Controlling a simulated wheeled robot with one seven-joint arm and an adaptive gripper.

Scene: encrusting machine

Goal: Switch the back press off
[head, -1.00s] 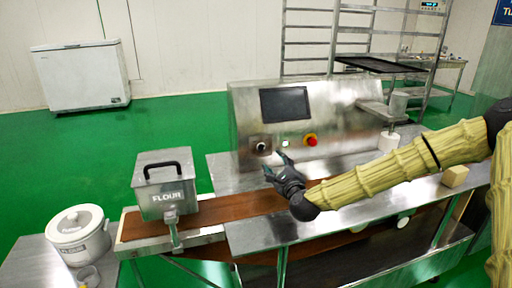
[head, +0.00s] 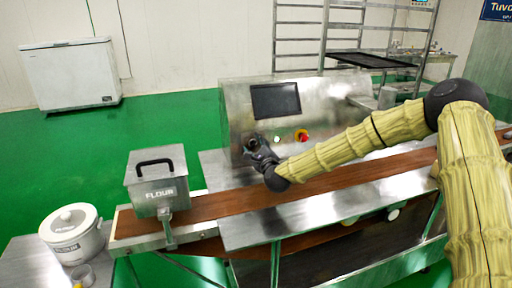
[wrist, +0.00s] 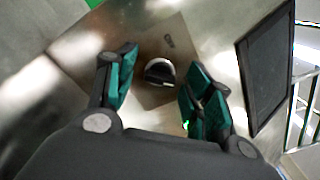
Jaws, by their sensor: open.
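The steel machine (head: 235,115) has a panel with a screen (head: 275,101), a red button (head: 302,135) and a dark round knob at the left. In the wrist view the knob (wrist: 160,72) sits on a darker square plate (wrist: 152,33) with a small mark. My gripper (head: 252,146) is at the panel's left side and largely covers the knob in the head view. In the wrist view my gripper (wrist: 156,77) is open, with one finger on each side of the knob. I cannot tell whether the fingers touch it.
A brown conveyor belt (head: 225,205) runs in front of the machine, with a flour box (head: 157,180) at its left end. A white pot (head: 73,232) stands on a side table. A rack (head: 300,45) stands behind the machine.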

